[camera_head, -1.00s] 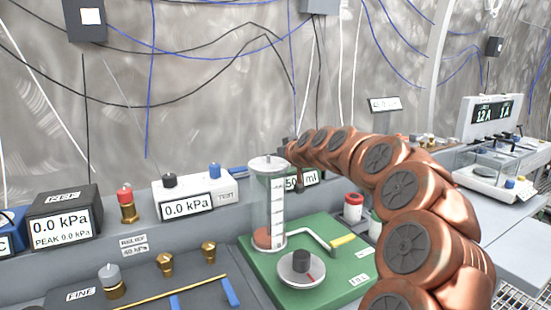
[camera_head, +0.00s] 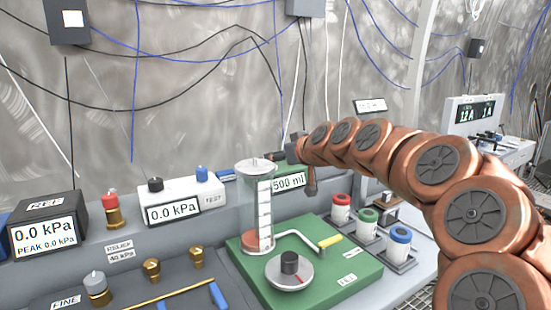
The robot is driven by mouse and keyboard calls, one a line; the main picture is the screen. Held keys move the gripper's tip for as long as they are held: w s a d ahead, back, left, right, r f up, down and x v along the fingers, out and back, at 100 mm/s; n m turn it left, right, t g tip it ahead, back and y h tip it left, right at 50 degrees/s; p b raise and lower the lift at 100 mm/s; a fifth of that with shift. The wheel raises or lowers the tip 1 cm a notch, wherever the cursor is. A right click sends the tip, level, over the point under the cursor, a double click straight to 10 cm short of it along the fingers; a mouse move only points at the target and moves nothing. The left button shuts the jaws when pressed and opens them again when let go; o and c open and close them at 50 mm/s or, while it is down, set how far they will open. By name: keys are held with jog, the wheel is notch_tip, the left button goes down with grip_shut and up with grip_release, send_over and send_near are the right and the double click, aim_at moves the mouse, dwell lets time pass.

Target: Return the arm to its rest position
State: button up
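My copper-coloured arm enters at the lower right and arches up and left across the bench. Its far end is small, around a dark grey part near the 500 ml label (camera_head: 288,181), behind and right of the clear cylinder (camera_head: 257,210). A short copper piece hangs down there. My gripper's fingers cannot be made out, so I cannot tell whether it is open or shut. I see nothing held. The arm's near links cover the right part of the bench.
The cylinder stands on a green base (camera_head: 345,277) with a yellow-handled crank (camera_head: 328,242) and a round dial (camera_head: 289,270). Red (camera_head: 341,207), green (camera_head: 368,222) and blue-topped (camera_head: 399,240) containers stand right of it, close to my arm. Pressure readouts (camera_head: 45,228) stand at left.

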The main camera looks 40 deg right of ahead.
jog(key=shift+s+r, duration=0.2)
jog(key=shift+s, duration=0.3)
